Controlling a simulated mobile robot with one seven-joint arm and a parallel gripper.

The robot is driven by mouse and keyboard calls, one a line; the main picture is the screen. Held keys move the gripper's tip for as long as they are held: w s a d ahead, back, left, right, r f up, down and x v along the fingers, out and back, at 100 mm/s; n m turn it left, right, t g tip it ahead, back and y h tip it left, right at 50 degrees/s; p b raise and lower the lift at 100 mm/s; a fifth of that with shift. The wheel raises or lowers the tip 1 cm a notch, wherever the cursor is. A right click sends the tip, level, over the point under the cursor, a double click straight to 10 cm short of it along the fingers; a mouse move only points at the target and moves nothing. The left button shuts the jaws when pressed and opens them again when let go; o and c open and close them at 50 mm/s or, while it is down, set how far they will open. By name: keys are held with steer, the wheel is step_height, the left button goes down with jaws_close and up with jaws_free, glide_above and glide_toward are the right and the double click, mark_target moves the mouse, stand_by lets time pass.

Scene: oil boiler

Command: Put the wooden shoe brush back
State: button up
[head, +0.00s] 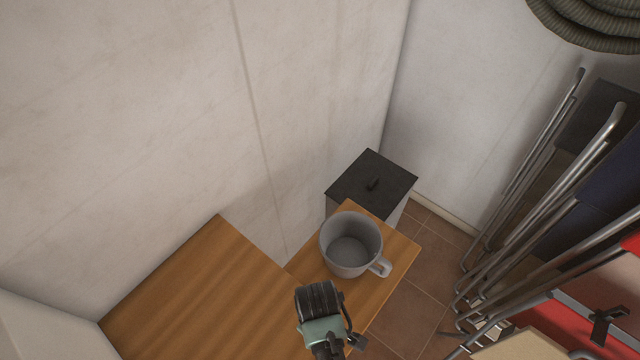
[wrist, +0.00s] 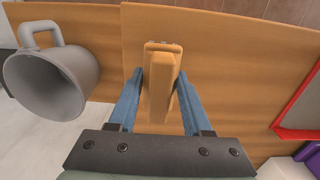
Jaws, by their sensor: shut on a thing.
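In the wrist view my gripper (wrist: 160,76) has its two blue fingers on either side of the wooden shoe brush (wrist: 159,95) and is shut on it. The brush is a narrow, light-brown wooden block, seen end-on; its bristles are not visible. It is in front of a wooden surface (wrist: 225,60); I cannot tell whether it touches it. In the head view my arm's end shows at the bottom centre, over the wooden surface (head: 200,285). The fingers and brush are hidden there.
A grey mug (head: 350,245) stands on the wooden board's far part; the wrist view shows it at left (wrist: 50,75). A dark-lidded bin (head: 372,185) is behind it. Metal tube frames (head: 540,190) lean at right. The wooden surface at left is bare.

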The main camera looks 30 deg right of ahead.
steer(key=shift+f, duration=1.25)
steer(key=shift+f, duration=0.15)
steer(key=o, duration=1.2)
step_height(320, 180, up, 12)
steer(key=shift+r, duration=0.2)
steer(key=shift+w, duration=0.15)
